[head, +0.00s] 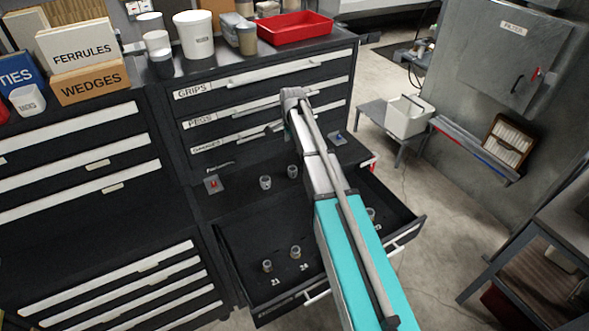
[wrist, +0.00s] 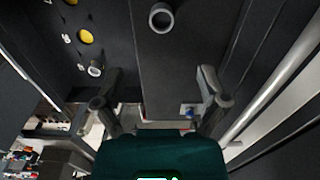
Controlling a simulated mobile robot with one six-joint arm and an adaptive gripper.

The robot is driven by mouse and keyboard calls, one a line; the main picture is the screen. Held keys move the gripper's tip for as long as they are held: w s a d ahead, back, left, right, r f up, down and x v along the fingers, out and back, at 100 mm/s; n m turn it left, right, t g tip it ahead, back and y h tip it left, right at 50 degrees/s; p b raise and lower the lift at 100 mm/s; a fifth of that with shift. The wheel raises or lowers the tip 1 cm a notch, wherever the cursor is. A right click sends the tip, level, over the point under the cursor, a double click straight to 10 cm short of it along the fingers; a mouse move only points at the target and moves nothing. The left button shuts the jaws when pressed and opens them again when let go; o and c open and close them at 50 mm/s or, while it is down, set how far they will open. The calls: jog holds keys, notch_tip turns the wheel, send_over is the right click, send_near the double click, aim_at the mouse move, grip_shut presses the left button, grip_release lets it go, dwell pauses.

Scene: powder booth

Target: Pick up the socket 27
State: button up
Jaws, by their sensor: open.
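I cannot read a 27 mark on any socket, so I cannot tell which is socket 27. In the head view two grey sockets stand in the open drawer (head: 242,232), a left one (head: 267,265) and a right one (head: 295,252), beside white number marks. Two more, a left one (head: 265,182) and a right one (head: 292,171), stand on the ledge above. Another small grey piece (head: 370,213) shows right of my arm. In the wrist view my gripper (wrist: 161,72) is open and empty. A round socket (wrist: 161,17) lies ahead of its fingers, apart from them. My arm hides the drawer's middle.
In the wrist view yellow discs (wrist: 86,35) and a small socket (wrist: 95,70) show at left. A red tray (head: 295,28) and cups stand on the cabinet. A low table with a white bin (head: 409,117) stands right. Floor is open right of the drawer.

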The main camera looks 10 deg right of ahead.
aim_at(292, 168)
jog(key=shift+w+r+m, duration=0.1)
jog(key=shift+w+m, duration=0.2)
jog(key=shift+w, duration=0.2)
notch_tip(292, 168, down, 9)
jog(key=b, duration=0.8)
jog(key=shift+r, duration=0.2)
jog(key=shift+b, duration=0.3)
jog(key=shift+f, duration=0.15)
jog(key=shift+s+f+b, duration=0.15)
jog(key=shift+f+b, duration=1.1)
jog(key=shift+b, duration=0.05)
jog(key=shift+s+f+b, duration=0.15)
jog(key=shift+f+b, duration=1.05)
jog(key=shift+b, duration=0.1)
